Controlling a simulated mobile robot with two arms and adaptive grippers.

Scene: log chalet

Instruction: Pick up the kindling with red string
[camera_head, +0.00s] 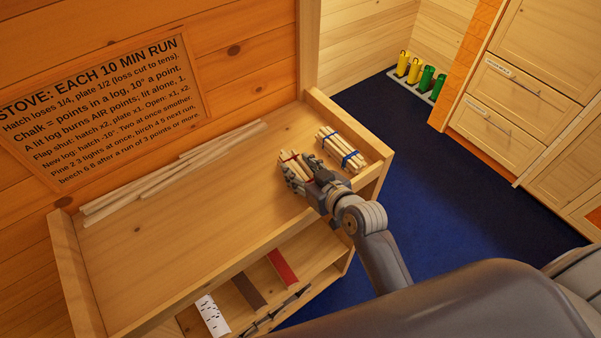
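The kindling with red string (291,157) is a small bundle of pale sticks on the right part of the wooden shelf top (190,225). My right gripper (302,176) is over this bundle, with its dark fingers on either side of the sticks. The fingers and wrist hide part of the bundle, so I cannot tell whether they press on it or whether it is lifted. Another kindling bundle, with blue string (341,150), lies just to the right, near the end wall. My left gripper is not in view.
Long loose sticks (175,170) lie along the back of the top. Raised wooden edges bound it; its middle and left are clear. A sign (105,110) hangs behind.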

